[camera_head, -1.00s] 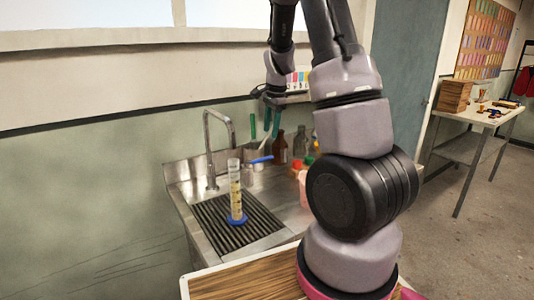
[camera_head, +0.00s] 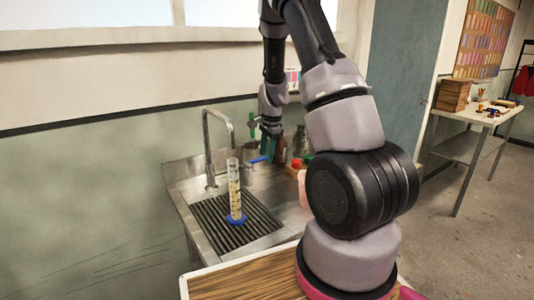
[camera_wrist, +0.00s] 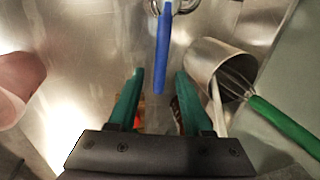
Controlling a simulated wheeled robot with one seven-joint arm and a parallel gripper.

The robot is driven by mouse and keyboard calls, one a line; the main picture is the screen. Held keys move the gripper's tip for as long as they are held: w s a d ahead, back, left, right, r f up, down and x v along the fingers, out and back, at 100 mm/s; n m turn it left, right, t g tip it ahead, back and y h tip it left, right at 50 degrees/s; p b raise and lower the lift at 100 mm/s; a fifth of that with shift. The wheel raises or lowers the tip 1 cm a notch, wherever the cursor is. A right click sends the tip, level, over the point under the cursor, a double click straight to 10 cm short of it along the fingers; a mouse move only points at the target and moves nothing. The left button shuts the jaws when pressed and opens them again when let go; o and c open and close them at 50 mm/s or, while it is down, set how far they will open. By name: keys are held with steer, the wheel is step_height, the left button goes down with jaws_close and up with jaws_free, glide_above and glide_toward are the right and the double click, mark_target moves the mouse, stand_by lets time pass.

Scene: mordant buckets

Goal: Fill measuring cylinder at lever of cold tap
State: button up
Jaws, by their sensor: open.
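The measuring cylinder (camera_head: 234,190) is tall and clear with a blue base, and stands upright on the dark ribbed grate of the sink, near the tap spout. The tap (camera_head: 208,150) is a tall metal gooseneck at the back. Its blue lever (camera_wrist: 163,45) points toward my gripper in the wrist view, and it also shows small in the head view (camera_head: 258,160). My gripper (camera_wrist: 158,80) is open, its two green fingers apart, with the lever's tip lying roughly between and ahead of them. I cannot tell whether they touch. Whether water runs is unclear.
A metal pot (camera_wrist: 225,62) holding a green-handled whisk (camera_wrist: 265,110) stands close to the right finger. A pink container (camera_wrist: 18,85) is at the left of the wrist view. A wooden top (camera_head: 240,280) lies in front.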

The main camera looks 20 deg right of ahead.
jaws_close()
stand_by(1.3)
